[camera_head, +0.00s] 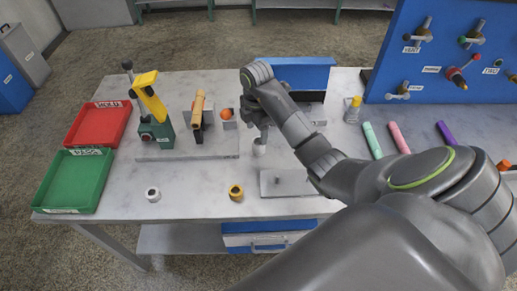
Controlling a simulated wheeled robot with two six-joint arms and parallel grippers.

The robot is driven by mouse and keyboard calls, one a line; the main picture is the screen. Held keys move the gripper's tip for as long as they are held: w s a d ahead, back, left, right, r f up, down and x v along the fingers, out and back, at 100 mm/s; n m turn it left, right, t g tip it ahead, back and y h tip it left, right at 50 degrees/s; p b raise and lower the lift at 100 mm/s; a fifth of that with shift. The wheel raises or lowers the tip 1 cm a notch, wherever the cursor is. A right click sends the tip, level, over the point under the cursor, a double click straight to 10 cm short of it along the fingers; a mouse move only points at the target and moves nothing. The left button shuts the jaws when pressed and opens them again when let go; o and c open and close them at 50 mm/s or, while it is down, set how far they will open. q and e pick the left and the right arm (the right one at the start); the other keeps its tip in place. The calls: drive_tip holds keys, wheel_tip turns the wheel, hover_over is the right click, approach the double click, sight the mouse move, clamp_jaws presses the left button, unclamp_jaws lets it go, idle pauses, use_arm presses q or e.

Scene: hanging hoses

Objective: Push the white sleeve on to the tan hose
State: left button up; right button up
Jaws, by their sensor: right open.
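The tan hose (199,105) stands tilted in a dark clamp on a grey plate, left of centre on the table. A small white piece (259,148), which looks like the white sleeve, is on the table just under my right gripper (259,138). The right gripper points down at it with open jaws. The fingers are small here, and I cannot tell whether they are around the white piece or only above it. A white ring (152,194) lies apart at the front left of the table. My left gripper is not in view.
A green press with a yellow lever (150,98) stands left of the hose. Red (97,124) and green (73,180) trays are at the left edge. Coloured tubes (399,138) lie at right, before a blue board (455,50).

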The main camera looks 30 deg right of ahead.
sight(259, 147)
drive_tip(key=shift+f+b, duration=0.45)
drive_tip(key=shift+f, duration=0.4)
drive_tip(key=shift+s+f+b, duration=0.15)
drive_tip(key=shift+f+b, duration=0.3)
drive_tip(key=shift+f, duration=0.05)
drive_tip(key=f, duration=0.3)
drive_tip(key=shift+s+d, duration=0.25)
drive_tip(key=shift+s, duration=0.05)
drive_tip(key=shift+f, duration=0.55)
drive_tip(key=c, duration=1.1)
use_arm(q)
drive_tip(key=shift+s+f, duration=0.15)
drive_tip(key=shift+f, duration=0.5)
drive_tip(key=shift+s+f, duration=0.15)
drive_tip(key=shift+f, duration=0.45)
use_arm(e)
drive_tip(key=shift+r, duration=0.15)
